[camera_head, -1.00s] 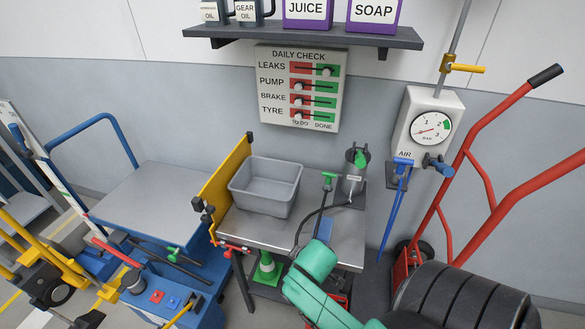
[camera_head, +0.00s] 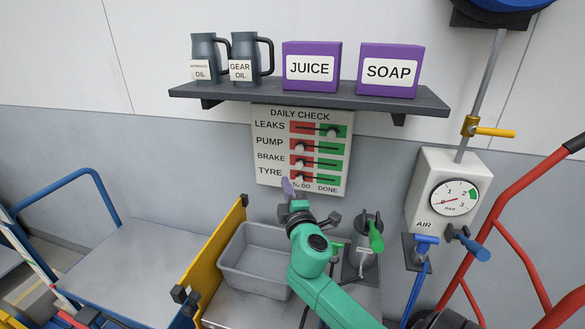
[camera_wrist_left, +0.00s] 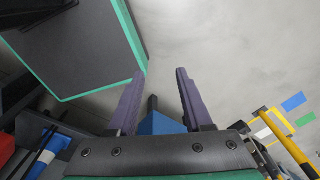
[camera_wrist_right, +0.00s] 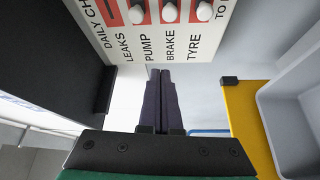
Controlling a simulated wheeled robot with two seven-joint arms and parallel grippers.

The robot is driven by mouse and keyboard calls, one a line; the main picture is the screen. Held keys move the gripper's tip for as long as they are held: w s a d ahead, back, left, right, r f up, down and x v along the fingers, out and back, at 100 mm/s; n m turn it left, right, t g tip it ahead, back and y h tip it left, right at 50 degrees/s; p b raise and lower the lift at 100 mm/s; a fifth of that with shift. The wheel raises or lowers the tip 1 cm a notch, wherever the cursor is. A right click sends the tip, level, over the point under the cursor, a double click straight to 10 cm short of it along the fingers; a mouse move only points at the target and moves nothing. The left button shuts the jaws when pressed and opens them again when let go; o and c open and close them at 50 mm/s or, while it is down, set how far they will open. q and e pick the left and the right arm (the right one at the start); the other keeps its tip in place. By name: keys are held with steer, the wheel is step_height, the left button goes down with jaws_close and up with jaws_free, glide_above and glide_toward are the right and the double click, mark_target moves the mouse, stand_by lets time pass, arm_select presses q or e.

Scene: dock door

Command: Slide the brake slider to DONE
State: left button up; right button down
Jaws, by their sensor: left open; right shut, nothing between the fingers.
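The DAILY CHECK board (camera_head: 260,180) hangs on the wall under the shelf. Its brake slider knob (camera_head: 300,161) is white and sits at the left, red TO DO end of its slot. In the right wrist view the brake knob (camera_wrist_right: 169,12) is at the top, between the pump and tyre knobs. My right gripper (camera_head: 287,186) is shut and empty, just below the board's lower left part, apart from the brake knob. Its closed fingers (camera_wrist_right: 160,72) show below the row labels. My left gripper (camera_wrist_left: 160,75) is open and empty, away from the board; the head view does not show it.
The leaks knob (camera_head: 332,132) is at the green end; the pump (camera_head: 300,147) and tyre (camera_head: 300,176) knobs are at the red end. The shelf (camera_head: 310,98) juts out above the board. A grey bin (camera_head: 235,282) and yellow panel (camera_head: 210,260) stand below.

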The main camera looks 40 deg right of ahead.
mark_target(300, 164)
arm_select(q)
steer(key=r+p, duration=0.1)
steer(key=w+d+r+p, duration=0.1)
steer(key=w+r, duration=0.1)
steer(key=shift+w+d+p, duration=0.25)
steer(key=shift+d+p, duration=0.05)
steer(key=shift+p, duration=0.1)
arm_select(e)
steer(key=w+d, duration=0.4)
steer(key=d, duration=0.1)
steer(key=w+d+f, duration=0.1)
steer(key=w+d, duration=0.1)
steer(key=shift+w+d, duration=0.4)
